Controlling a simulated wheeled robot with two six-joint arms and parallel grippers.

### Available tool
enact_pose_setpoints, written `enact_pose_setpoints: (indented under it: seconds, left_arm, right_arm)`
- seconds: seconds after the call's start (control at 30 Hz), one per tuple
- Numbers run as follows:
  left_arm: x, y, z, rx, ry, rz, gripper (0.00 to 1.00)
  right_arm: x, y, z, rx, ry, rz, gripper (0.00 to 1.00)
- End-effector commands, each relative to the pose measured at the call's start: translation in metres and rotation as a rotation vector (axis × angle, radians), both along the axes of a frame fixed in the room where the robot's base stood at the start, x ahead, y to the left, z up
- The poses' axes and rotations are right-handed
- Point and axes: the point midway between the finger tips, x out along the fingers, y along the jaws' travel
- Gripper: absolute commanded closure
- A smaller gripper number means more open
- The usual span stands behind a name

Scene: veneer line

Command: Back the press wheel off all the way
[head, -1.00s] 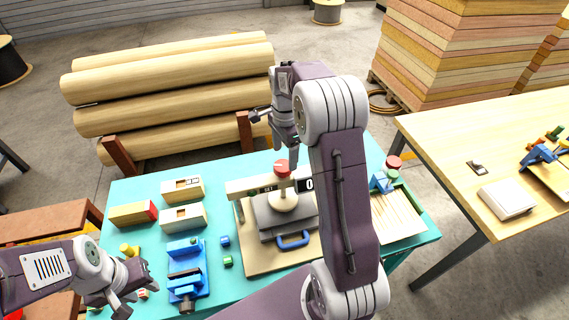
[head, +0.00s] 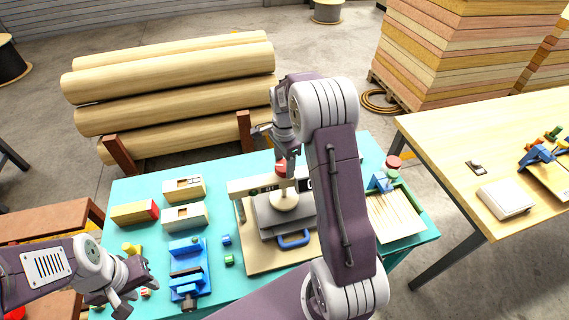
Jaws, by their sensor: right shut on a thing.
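The press (head: 262,255) stands on a wooden board in the middle of the teal table. It has a pale crossbar, a grey plate with a blue handle, and a round pale wooden piece under the bar. The red press wheel (head: 280,168) sits on top, partly covered by a finger. My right gripper (head: 283,163) is down at the wheel and shut on it; the arm hides the press's right side and part of its number display. My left gripper (head: 136,292) is open and empty over the table's front left corner, away from the press.
A blue vise (head: 187,270), small blue and green cubes and several wooden blocks (head: 184,216) lie left of the press. A tray of thin strips (head: 397,215) lies to its right. Logs (head: 180,90) stand behind the table.

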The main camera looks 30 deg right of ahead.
Motion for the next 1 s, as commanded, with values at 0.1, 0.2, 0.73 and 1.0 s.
enact_pose_setpoints:
  seconds: [0.1,0.2,0.73,1.0]
  left_arm:
    - [0.000,0.000,0.002,0.000,0.000,0.000,0.64]
    - [0.000,0.000,0.004,0.000,0.000,0.000,0.64]
    - [0.000,0.000,0.020,0.000,0.000,0.000,0.64]
    - [0.000,0.000,0.026,0.000,0.000,0.000,0.64]
  right_arm:
    - [0.000,-0.001,0.001,-0.002,-0.001,0.033,0.87]
    - [0.000,-0.001,0.001,-0.001,-0.002,0.082,0.87]
    - [0.001,0.000,0.001,0.000,-0.001,0.552,0.87]
    - [0.002,0.000,0.001,-0.001,-0.002,0.808,0.87]
